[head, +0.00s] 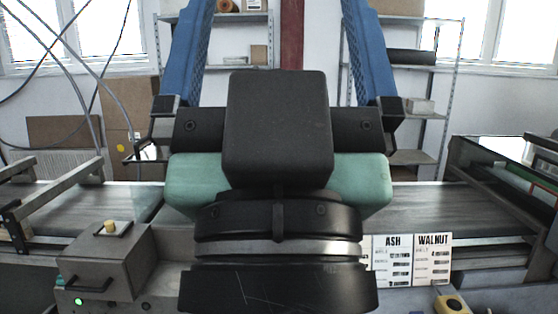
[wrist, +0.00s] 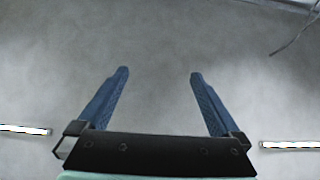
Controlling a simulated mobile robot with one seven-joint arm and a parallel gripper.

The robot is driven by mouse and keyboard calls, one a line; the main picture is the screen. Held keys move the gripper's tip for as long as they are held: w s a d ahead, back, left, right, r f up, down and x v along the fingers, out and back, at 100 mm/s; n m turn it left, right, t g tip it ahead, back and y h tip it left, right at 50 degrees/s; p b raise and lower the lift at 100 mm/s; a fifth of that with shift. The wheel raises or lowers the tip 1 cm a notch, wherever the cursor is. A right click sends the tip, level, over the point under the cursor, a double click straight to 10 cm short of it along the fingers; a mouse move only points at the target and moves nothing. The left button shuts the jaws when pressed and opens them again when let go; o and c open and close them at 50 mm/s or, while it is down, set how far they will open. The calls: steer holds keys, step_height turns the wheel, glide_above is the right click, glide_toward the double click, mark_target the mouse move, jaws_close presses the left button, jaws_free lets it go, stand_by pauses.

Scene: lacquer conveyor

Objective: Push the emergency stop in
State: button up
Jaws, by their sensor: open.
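A small yellow box (head: 452,304) with a darker round spot on its face is cut off by the bottom right edge of the head view. I see no red button, and I cannot tell for sure which of these is the emergency stop. My gripper (wrist: 158,72) is open and empty, its two blue fingers wide apart. In the head view the fingers point up, well above both boxes, and their tips are cut off.
A grey conveyor belt (head: 425,202) runs across behind my arm, which hides its middle. A card marked ASH and WALNUT (head: 411,259) stands on its front at right. Shelves and windows are behind. Cables hang at left. The wrist view shows a blurred grey surface.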

step_height(320, 180, up, 7)
steer(key=p, duration=0.4)
